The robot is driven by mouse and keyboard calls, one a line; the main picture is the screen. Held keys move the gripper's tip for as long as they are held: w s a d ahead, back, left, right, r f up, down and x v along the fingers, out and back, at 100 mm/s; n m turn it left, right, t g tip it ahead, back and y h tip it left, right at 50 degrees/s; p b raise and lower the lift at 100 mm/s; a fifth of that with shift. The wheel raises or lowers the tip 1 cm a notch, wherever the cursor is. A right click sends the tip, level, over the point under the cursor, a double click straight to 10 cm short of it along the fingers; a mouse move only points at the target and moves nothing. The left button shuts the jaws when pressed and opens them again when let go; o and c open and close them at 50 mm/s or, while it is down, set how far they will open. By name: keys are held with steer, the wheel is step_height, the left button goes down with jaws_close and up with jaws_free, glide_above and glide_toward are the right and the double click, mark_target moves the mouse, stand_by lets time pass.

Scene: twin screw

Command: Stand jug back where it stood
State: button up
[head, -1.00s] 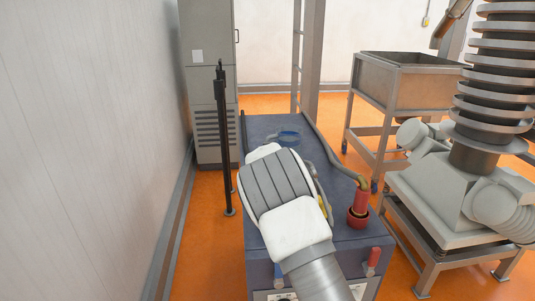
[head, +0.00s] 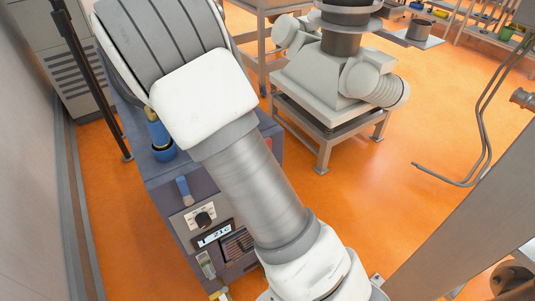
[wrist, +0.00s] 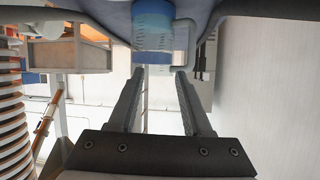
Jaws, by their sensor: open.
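The jug (wrist: 152,28) looks like a blue, see-through cylinder with pale marks. It is at the top middle of the wrist view, which appears upside down, and it seems to stand on a dark blue-grey surface (wrist: 95,8). My gripper (wrist: 159,72) is open, its two dark fingers apart with nothing between them. The jug lies just beyond the fingertips; I cannot tell whether they touch it. A grey bent bar (wrist: 184,42) beside the jug may be its handle or a hose.
The blue cabinet (head: 172,180) lies under my arm, with a blue fitting (head: 158,138) on top. A black post (head: 88,75) stands left, near the wall. The ringed machine (head: 335,75) stands on a frame to the right.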

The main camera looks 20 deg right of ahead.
steer(key=s+d+r+m+g, duration=0.15)
steer(key=s+d+r, duration=0.3)
steer(key=s, duration=0.55)
steer(key=s+d+r+n+g, duration=0.1)
steer(key=s+d+r+g, duration=0.15)
steer(key=s+d, duration=0.6)
steer(key=s+d+f+g, duration=0.1)
steer(key=s, duration=1.3)
steer(key=s+d+f+g+h, duration=0.1)
steer(key=s+f+g, duration=0.1)
steer(key=s, duration=1.3)
steer(key=shift+f, duration=0.25)
